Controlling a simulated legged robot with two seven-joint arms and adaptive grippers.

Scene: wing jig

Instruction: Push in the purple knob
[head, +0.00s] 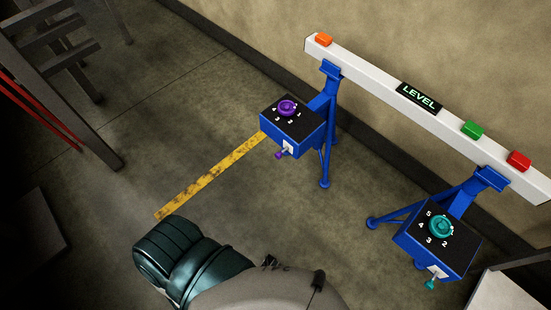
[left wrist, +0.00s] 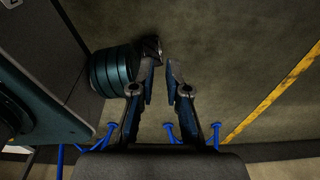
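In the head view, a purple round knob (head: 287,107) sits on the black numbered top of the left blue box (head: 284,137). A smaller purple knob (head: 280,155) sticks out of that box's front on a white plate. In the left wrist view, my left gripper (left wrist: 161,75) has its two fingers apart with a gap between the tips and nothing held. No purple knob shows in that view. In the head view, a teal-banded part of my arm is at the bottom, apart from the box; no gripper fingers show there. My right gripper is not clearly seen.
A white beam (head: 370,80) bears a LEVEL display (head: 419,96) and orange, green and red buttons. A second blue box with a teal knob (head: 441,227) stands at right. A yellow floor stripe (head: 210,175) runs to the left box. Dark frames (head: 60,60) stand at upper left.

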